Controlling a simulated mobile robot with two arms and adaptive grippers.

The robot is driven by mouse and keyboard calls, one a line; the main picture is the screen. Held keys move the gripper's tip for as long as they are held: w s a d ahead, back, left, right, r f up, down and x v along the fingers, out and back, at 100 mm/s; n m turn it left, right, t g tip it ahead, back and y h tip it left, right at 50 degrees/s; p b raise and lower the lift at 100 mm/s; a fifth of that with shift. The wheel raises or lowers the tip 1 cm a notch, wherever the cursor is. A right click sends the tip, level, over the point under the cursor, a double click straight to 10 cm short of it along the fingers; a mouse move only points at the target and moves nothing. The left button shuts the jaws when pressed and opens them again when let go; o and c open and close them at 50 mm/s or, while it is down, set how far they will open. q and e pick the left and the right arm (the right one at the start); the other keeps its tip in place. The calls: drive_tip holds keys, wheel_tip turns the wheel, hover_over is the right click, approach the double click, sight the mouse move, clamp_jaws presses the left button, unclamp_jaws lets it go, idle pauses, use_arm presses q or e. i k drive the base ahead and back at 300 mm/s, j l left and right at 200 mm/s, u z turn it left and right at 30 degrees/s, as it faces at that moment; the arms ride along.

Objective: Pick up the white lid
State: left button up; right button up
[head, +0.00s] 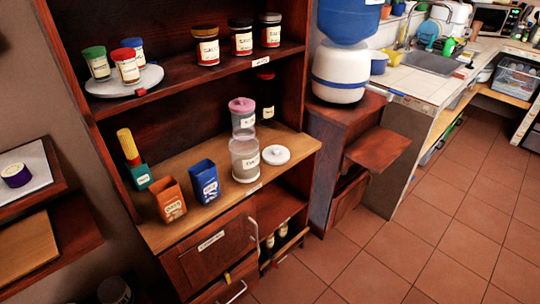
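The white lid (276,154) is a round disc with a small knob. It lies on the wooden counter shelf (215,162) of the dark cabinet, near its right end. Nothing lies on top of the lid. Neither of my grippers shows in the head view.
Behind the clear jar stands a pink-lidded jar (242,113), with a dark bottle (265,97) beside it. Blue (204,180) and orange (168,199) open boxes stand to the left. An upper shelf (190,75) with spice jars overhangs. Tiled floor (350,255) in front is clear.

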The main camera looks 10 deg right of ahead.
sight(272, 154)
drive_tip(key=u, duration=0.25)
drive_tip(key=i+l+u, duration=0.1)
drive_tip(key=l+u, duration=0.4)
drive_tip(key=u, duration=0.2)
drive_tip(key=i+l+u, duration=0.1)
drive_tip(key=l+u, duration=0.25)
drive_tip(key=j, duration=0.1)
